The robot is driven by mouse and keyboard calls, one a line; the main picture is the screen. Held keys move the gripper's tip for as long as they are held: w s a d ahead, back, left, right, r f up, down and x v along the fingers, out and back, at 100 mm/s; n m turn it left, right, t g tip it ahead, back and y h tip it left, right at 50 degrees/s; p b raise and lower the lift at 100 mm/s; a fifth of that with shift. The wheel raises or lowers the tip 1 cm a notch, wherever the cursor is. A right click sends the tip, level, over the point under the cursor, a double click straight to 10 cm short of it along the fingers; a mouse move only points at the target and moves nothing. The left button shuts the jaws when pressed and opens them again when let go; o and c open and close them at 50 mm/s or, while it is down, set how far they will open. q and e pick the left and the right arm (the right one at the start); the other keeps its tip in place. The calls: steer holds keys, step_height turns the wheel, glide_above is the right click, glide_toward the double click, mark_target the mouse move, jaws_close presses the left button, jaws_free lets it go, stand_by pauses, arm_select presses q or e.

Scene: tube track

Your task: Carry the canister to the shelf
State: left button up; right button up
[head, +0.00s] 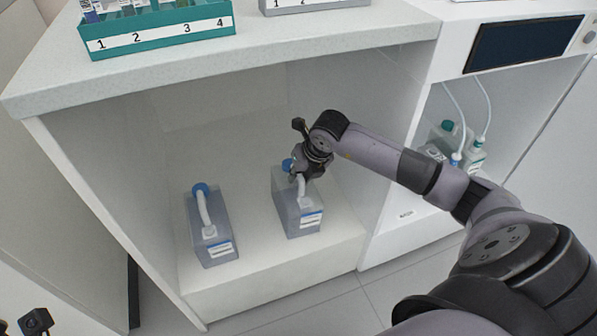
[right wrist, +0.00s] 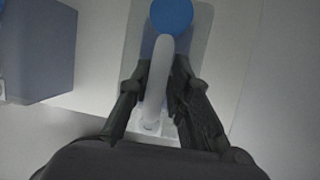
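Two translucent grey canisters with blue caps and pale handles stand upright on the floor of the open white bay. The right-hand canister (head: 297,222) has my right gripper (head: 300,180) at its handle. In the right wrist view, the fingers of that gripper (right wrist: 160,85) are close in on both sides of the pale handle (right wrist: 158,75), below the blue cap (right wrist: 172,15). They look shut on it. The other canister (head: 208,232) stands to the left, apart from the gripper. Part of my left gripper (head: 35,322) shows at the bottom left; its fingers are unclear.
The counter slab (head: 290,45) overhangs the bay and carries a teal numbered rack (head: 158,40). The bay's side wall stands right of my right gripper. Beyond it, another compartment holds bottles with tubes (head: 474,157). Tiled floor lies in front.

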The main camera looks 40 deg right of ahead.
steer(key=o, duration=0.3)
steer(key=shift+w+r, duration=0.1)
steer(key=shift+r, duration=0.1)
steer(key=shift+o, duration=0.2)
